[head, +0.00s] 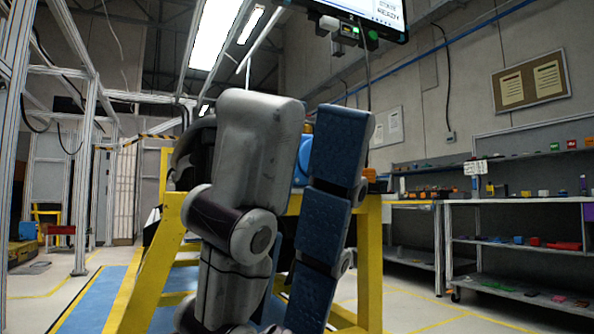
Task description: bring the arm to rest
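My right gripper (303,108) fills the middle of the head view, close to the camera, with its fingers pointing up. One finger shows its grey back and the other its blue segmented pad. The fingers are straight and apart, and I see nothing held between them. My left gripper is not in view. Behind the fingers, a dark rounded object, perhaps part of the dashboard module (192,152), shows above a yellow stand (370,235). The fingers hide most of it.
A blue object (303,160) shows between the fingers. A screen (365,12) hangs at the top. Grey shelves (515,200) with small coloured items line the right wall, below a notice board (531,80). Open floor lies at the lower right. Metal frames stand at the left.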

